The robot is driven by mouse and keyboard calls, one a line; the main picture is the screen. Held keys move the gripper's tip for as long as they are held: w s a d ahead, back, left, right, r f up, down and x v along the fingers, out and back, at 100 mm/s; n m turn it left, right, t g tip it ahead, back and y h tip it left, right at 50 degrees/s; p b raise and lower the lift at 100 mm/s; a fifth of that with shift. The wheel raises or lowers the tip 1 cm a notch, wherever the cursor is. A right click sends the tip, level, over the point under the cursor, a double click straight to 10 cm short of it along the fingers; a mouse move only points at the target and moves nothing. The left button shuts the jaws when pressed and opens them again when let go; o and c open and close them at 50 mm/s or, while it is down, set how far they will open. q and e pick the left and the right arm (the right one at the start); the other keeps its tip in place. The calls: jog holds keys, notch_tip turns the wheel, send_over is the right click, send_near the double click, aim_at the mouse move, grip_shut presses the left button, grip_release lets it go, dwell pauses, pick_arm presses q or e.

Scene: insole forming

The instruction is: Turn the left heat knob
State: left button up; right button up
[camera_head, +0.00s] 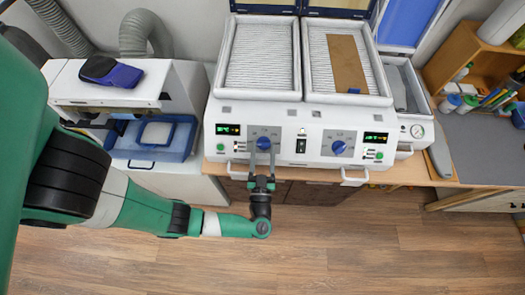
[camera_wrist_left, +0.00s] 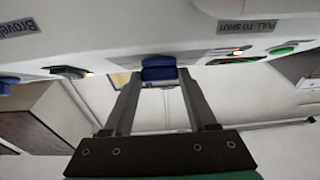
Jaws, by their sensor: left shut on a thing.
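The left heat knob (camera_head: 263,143) is blue and sits on the front panel of the white forming machine (camera_head: 300,115), beside the left green display (camera_head: 228,130). My left gripper (camera_head: 262,155) reaches up to it from below, with its two fingers on either side of the knob. In the left wrist view, the blue knob (camera_wrist_left: 158,70) sits between the fingertips of my left gripper (camera_wrist_left: 158,76), which is shut on it. The right heat knob (camera_head: 338,147) is also blue and stands free. My right gripper is not in view.
Two ribbed trays (camera_head: 263,57) lie on top of the machine, the right one bearing a brown sheet (camera_head: 346,64). White handles (camera_head: 354,178) stick out below the panel. A white unit (camera_head: 130,85) stands at left, a grey worktop (camera_head: 478,140) at right. The wooden floor in front is clear.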

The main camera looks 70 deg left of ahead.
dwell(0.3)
pick_arm(q)
jog(key=o, duration=1.4)
jog(key=shift+c, duration=0.2)
jog(key=b+v, duration=0.6)
jog(key=v, duration=0.5)
jog(key=shift+d, duration=0.3)
jog(key=shift+s, duration=0.1)
